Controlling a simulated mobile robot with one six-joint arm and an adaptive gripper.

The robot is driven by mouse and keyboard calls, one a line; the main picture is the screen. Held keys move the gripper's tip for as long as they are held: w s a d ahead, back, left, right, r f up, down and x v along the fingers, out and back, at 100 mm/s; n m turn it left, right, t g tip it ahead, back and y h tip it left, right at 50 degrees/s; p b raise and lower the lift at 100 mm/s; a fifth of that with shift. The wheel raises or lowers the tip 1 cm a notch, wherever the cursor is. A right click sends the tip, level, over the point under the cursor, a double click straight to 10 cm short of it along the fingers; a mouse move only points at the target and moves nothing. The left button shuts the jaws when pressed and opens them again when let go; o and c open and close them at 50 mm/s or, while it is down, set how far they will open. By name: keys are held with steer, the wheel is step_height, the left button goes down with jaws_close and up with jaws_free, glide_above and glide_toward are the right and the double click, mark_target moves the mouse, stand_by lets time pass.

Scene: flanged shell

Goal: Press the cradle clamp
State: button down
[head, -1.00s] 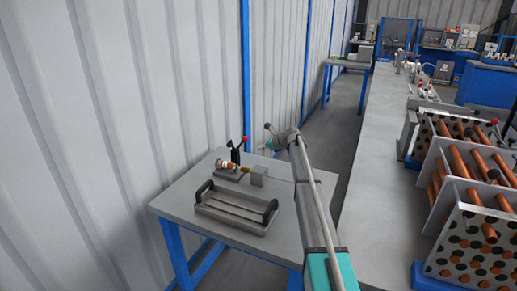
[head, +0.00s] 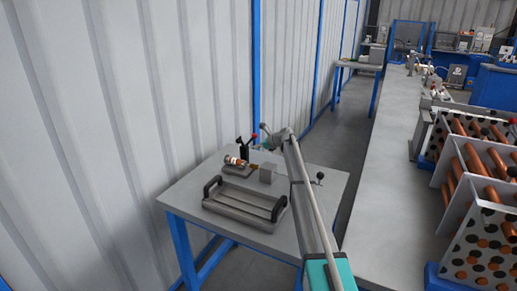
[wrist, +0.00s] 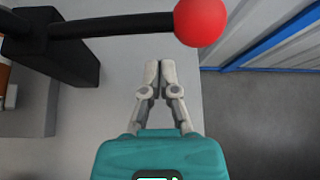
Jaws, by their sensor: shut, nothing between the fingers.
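The cradle clamp stands at the back of the small grey table in the head view, with a black upright (head: 240,149) and a red ball knob (head: 252,136). In the wrist view its black lever (wrist: 110,26) runs across the top and ends in the large red knob (wrist: 201,20). A copper and white part (head: 233,161) lies in the cradle beside the clamp. My gripper (wrist: 160,65) is shut and empty, its fingertips just below the lever in the picture and apart from the knob. In the head view the gripper (head: 254,146) is small and partly hidden by my arm.
A grey tray with black handles (head: 240,214) sits at the table's front. A small grey block (head: 267,173) stands beside the cradle. A black-knobbed stick (head: 320,177) rises at the table's right. The corrugated wall (head: 150,90) is close behind.

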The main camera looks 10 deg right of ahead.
steer(key=shift+a+r+p, duration=0.15)
steer(key=shift+r+p, duration=0.4)
steer(key=shift+r, duration=0.1)
steer(key=shift+a+r+p, duration=0.15)
steer(key=shift+r+p, duration=0.4)
steer(key=shift+r, duration=0.1)
steer(key=shift+a+r, duration=0.1)
steer(key=shift+a, duration=0.25)
